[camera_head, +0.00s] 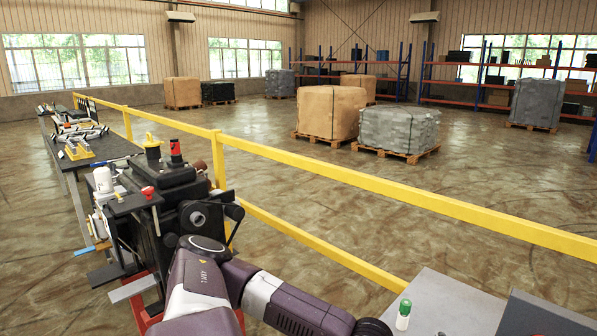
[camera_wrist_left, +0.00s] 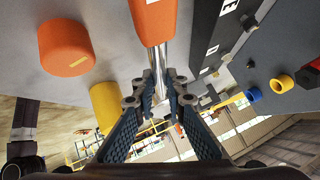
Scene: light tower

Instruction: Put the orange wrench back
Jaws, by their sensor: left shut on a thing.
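In the left wrist view, the fingers of my left gripper (camera_wrist_left: 155,92) close around the silver shaft of an orange-handled tool, which I take as the orange wrench (camera_wrist_left: 152,20). Its orange handle runs off the top edge of that view, so its far end is hidden. My right gripper is out of view.
In the wrist view, an orange cap (camera_wrist_left: 66,48) and a yellow cylinder (camera_wrist_left: 105,105) are left of the wrench, and a lettered black block (camera_wrist_left: 208,28) is close on its right. In the head view, a yellow railing (camera_head: 350,178) runs behind the tool stand (camera_head: 170,185).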

